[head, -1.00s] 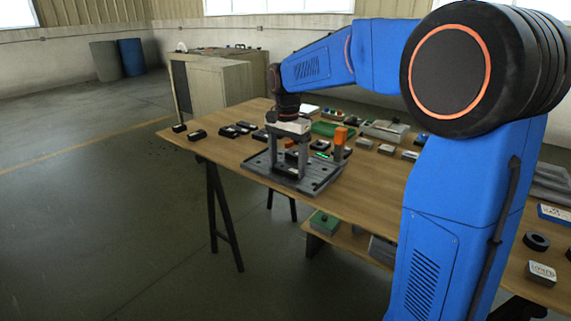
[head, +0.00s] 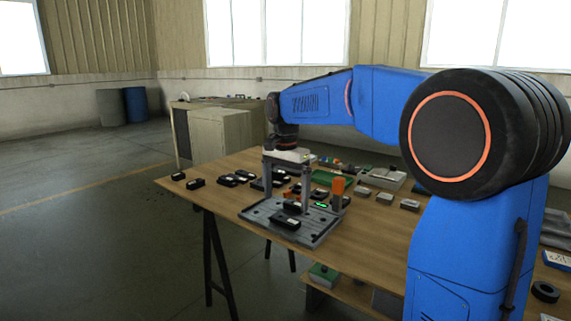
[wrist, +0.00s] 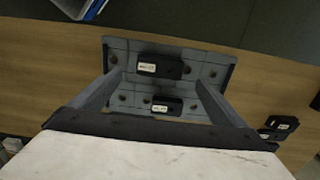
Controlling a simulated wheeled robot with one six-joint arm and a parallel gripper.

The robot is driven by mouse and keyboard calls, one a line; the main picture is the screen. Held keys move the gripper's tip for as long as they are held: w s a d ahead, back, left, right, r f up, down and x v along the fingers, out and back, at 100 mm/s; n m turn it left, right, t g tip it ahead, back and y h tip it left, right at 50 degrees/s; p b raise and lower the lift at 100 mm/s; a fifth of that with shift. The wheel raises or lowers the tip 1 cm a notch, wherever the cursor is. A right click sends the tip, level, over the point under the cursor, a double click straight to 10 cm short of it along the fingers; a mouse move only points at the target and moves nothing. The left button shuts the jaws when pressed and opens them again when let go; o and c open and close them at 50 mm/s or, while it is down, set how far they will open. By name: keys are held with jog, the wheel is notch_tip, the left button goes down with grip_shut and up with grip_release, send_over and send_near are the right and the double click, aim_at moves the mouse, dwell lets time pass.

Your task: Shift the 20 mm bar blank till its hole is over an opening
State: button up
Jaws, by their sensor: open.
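A grey plate with several round openings (head: 258,213) lies on the bench; it also shows in the wrist view (wrist: 205,72). Two black blocks with white labels sit on it: a nearer one (head: 284,222) and one behind it (head: 291,206). In the wrist view they are an upper block (wrist: 172,66) and a lower block (wrist: 175,105). The labels are too small to read, so I cannot tell which is the 20 mm bar blank, and no hole in either block can be made out. My gripper (head: 287,203) is open above the plate, its fingers (wrist: 154,88) apart on either side of the blocks.
An orange-topped post (head: 337,189) and a green light (head: 320,205) stand at the plate's right side. Several black blocks (head: 232,180) lie on the bench to the left and behind. The bench's front left area (head: 222,199) is bare.

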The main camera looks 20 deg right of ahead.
notch_tip(320, 180, up, 11)
dwell(0.4)
dwell(0.4)
